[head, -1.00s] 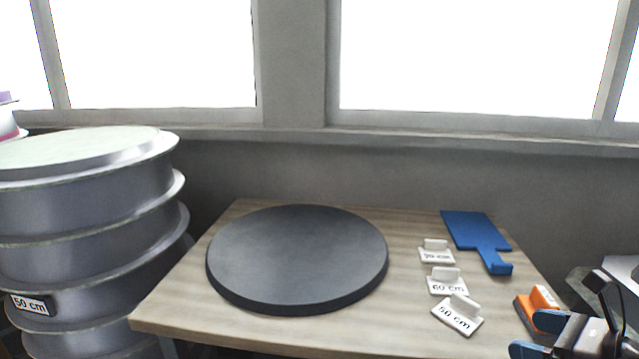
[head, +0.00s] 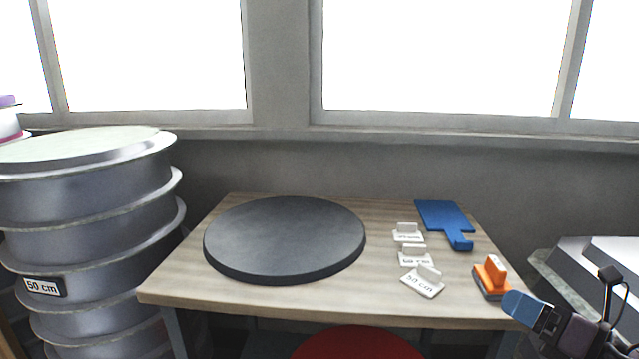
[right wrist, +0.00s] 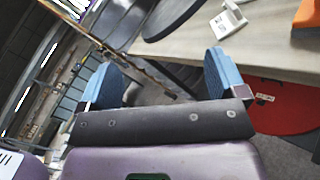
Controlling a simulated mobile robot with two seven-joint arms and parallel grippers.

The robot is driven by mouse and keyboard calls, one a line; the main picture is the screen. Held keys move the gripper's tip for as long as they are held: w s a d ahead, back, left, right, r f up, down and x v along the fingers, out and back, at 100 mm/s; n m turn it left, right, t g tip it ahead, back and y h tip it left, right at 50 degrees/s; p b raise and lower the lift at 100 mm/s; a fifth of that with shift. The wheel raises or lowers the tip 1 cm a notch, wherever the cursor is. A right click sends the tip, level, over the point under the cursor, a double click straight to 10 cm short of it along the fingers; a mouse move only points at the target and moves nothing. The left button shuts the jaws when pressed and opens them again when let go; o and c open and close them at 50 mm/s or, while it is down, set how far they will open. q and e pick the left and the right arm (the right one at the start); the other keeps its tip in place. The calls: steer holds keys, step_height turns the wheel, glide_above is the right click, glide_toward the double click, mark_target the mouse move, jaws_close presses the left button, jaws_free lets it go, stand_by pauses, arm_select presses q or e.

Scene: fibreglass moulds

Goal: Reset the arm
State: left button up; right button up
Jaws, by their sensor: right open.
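My right gripper (head: 522,309) is at the lower right of the head view, in front of the table's right front corner. In the right wrist view its two blue fingers (right wrist: 163,78) are wide apart with nothing between them. My left gripper is not in view. The orange-handled block (head: 490,277) stands on the table's right edge, just beyond the right gripper and apart from it; part of it shows in the right wrist view (right wrist: 307,15).
The wooden table (head: 330,303) holds a dark round disc (head: 285,238), several white size tags (head: 423,284) and a blue paddle (head: 443,217). Grey stacked moulds (head: 85,225) stand left. A red round surface (head: 358,343) shows below the table front. Grey moulds (head: 600,270) stand right.

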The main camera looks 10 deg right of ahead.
steer(key=s+d+f+m+t+h, duration=0.15)
steer(key=f+m+h, duration=0.5)
steer(key=m, duration=0.65)
steer(key=d+f+m+h, duration=0.2)
steer(key=f+m+h, duration=0.2)
steer(key=f+m, duration=0.7)
steer(key=s+a+f+m+g, duration=0.3)
steer(key=s+a+f+m, duration=0.2)
steer(key=f, duration=0.3)
steer(key=s+a+f+m+g, duration=0.3)
steer(key=s+a+f+m, duration=0.2)
steer(key=s+a+f, duration=0.2)
steer(key=shift+a+f+m+y, duration=0.35)
steer(key=shift+a+f, duration=0.15)
steer(key=shift+f, duration=0.4)
steer(key=shift+c, duration=0.4)
